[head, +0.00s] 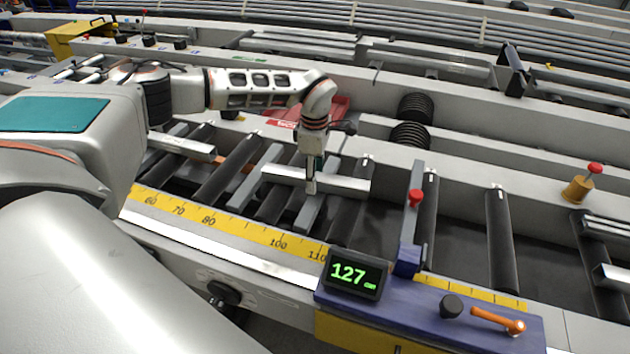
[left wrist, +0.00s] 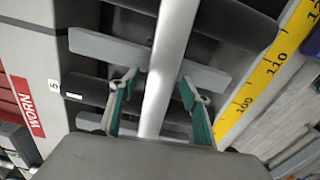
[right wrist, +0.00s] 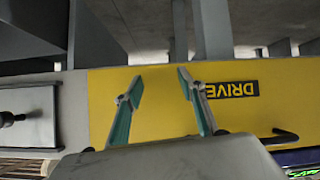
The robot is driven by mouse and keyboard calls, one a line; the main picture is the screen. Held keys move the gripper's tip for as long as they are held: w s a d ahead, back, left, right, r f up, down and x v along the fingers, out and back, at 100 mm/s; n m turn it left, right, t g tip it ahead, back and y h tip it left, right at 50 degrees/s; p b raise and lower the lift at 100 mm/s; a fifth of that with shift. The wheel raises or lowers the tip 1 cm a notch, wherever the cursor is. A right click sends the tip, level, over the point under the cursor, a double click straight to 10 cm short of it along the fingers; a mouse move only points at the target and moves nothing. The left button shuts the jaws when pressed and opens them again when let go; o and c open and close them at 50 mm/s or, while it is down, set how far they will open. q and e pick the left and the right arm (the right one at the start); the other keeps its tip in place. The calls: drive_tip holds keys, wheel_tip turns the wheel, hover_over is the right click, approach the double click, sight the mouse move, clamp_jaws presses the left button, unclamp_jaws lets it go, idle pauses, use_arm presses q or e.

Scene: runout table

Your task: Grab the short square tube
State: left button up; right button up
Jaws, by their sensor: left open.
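A short silver square tube (head: 345,184) lies on the roller table, across the rollers and two grey flat bars. In the left wrist view the tube (left wrist: 172,45) runs lengthwise between the two fingers. My left gripper (head: 311,187) is open and points down over the middle of this tube. In the left wrist view a finger of my left gripper (left wrist: 160,88) is on each side of it with gaps; whether they touch it cannot be told. My right gripper (right wrist: 158,80) is open and empty in the right wrist view, before a yellow panel marked DRIVE (right wrist: 220,108).
Another silver tube (head: 182,146) lies further left. A yellow scale (head: 215,222) runs along the front edge. A blue stop carriage with a display reading 127 (head: 355,274) and an upright post (head: 410,215) stand right of the tube.

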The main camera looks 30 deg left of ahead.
use_arm(q)
clamp_jaws()
idle(0.3)
